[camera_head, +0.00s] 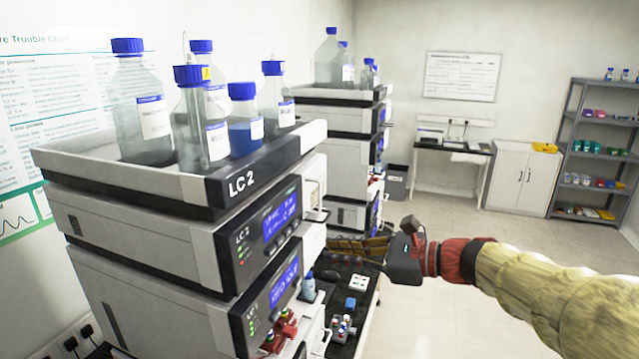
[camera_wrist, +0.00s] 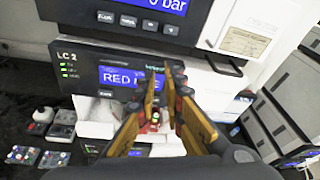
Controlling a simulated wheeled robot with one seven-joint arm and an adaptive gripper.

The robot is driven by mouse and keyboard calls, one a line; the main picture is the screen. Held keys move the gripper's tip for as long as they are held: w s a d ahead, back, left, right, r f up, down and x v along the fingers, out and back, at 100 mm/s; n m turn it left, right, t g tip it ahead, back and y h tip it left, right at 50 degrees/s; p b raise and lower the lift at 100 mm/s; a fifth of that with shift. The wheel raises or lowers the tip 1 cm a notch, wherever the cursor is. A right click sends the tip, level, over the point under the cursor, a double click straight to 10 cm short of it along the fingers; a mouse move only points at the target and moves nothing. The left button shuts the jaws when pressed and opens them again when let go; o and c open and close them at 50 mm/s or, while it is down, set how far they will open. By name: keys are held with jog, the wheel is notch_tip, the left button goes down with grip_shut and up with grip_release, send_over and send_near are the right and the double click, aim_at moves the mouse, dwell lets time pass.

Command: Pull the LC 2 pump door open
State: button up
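The LC 2 stack (camera_head: 150,235) stands at the left in the head view, with a grey tray marked LC 2 on top. Its upper module (camera_head: 265,225) has a blue display; the wrist view shows a display ending in "0 bar". A pale door panel (camera_head: 313,180) is at the right of that module's front, and its label shows in the wrist view (camera_wrist: 245,40). My gripper (camera_head: 340,245) is right of the stack, apart from the handle. Its fingers (camera_wrist: 161,82) are open and empty.
Glass bottles with blue caps (camera_head: 240,110) stand on the tray. A second stack (camera_head: 350,150) is behind. Small vials and blocks (camera_head: 345,325) lie on the dark bench below. The floor (camera_head: 420,310) to the right is clear.

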aim_at(319, 197)
jog(key=w+d+r+m+t+y+p, duration=0.2)
jog(key=w+d+r+m+p, duration=0.15)
jog(key=w+r, duration=0.35)
jog(key=shift+m, duration=0.35)
jog(key=x, duration=0.8)
jog(key=shift+s+a, duration=0.15)
jog(key=shift+a, duration=0.15)
grip_shut()
jog(key=shift+d+p, duration=0.15)
jog(key=shift+p, duration=0.2)
